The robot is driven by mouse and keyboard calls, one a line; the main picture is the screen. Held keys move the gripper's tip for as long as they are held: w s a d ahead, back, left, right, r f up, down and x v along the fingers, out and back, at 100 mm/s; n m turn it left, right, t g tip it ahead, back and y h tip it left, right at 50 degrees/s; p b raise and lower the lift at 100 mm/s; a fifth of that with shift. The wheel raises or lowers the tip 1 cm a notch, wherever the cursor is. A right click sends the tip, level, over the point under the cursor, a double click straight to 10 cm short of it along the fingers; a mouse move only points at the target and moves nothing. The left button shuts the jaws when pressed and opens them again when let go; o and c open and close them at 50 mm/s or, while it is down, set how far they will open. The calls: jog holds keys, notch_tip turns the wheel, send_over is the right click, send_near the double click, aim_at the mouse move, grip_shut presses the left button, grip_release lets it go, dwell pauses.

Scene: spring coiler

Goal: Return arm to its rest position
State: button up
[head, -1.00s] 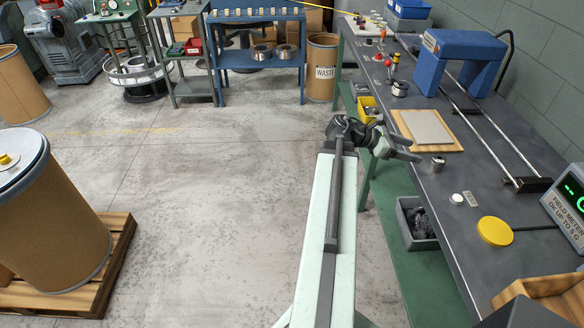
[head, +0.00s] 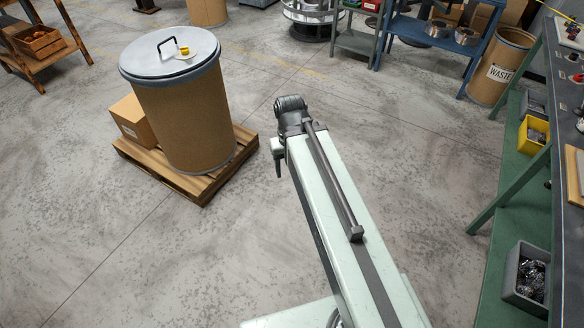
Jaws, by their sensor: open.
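My arm reaches out from the bottom of the head view over the open floor. My gripper (head: 279,165) hangs at the left of the arm's far end and points down. Only a small dark part of it shows, open, and the arm's end hides the rest. It touches nothing that I can see and appears empty.
A brown drum (head: 188,112) with a grey lid stands on a wooden pallet (head: 240,150) at the left, beside a cardboard box (head: 134,122). The green workbench frame (head: 507,190) with a grey bin (head: 527,278) is at the right. A waste drum (head: 497,75) stands behind. The floor between is clear.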

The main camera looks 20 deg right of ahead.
jog(key=shift+a, duration=0.15)
notch_tip(320, 180, up, 12)
jog(key=p, duration=1.2)
